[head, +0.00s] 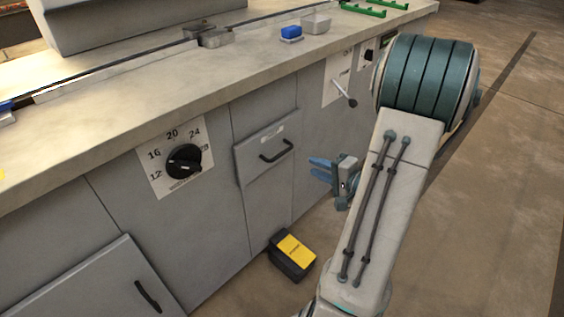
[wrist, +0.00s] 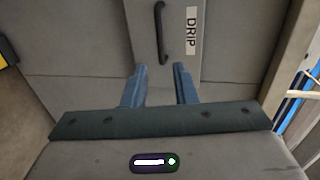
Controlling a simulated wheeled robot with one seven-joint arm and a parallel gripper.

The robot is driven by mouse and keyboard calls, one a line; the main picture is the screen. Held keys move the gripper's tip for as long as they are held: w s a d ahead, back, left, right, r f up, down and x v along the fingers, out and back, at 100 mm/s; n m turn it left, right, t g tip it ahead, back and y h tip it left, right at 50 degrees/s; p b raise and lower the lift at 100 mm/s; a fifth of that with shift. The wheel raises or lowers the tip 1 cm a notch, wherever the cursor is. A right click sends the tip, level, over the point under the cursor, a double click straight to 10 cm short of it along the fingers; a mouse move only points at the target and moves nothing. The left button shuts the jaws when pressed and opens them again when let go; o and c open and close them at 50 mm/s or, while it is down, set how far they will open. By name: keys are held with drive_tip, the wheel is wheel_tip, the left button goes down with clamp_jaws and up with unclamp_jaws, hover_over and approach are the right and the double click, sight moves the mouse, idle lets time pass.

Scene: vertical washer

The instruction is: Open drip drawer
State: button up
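The drip drawer (head: 262,163) is a grey front panel in the counter's face, with a dark bar handle (head: 277,151) and a small label above it. It looks shut, nearly flush with the panels around it. In the wrist view the handle (wrist: 160,33) stands ahead of the fingers, beside a label (wrist: 191,30) reading DRIP. My gripper (head: 311,168) has blue fingers and is to the right of the drawer in the head view, apart from the handle. The wrist view shows its two fingertips (wrist: 160,68) spread with nothing between them.
A dial (head: 184,160) with numbers is left of the drawer. A black and yellow box (head: 292,256) lies on the floor below. A cabinet door (head: 108,285) with a handle is at lower left. A lever (head: 346,95) juts out at right.

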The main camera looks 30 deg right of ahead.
sight(283, 152)
drive_tip(key=b+x, duration=0.1)
drive_tip(key=x, duration=1.2)
drive_tip(key=shift+w+f+b, duration=0.1)
drive_tip(key=shift+w+b, duration=0.25)
drive_tip(key=shift+b, duration=0.05)
clamp_jaws()
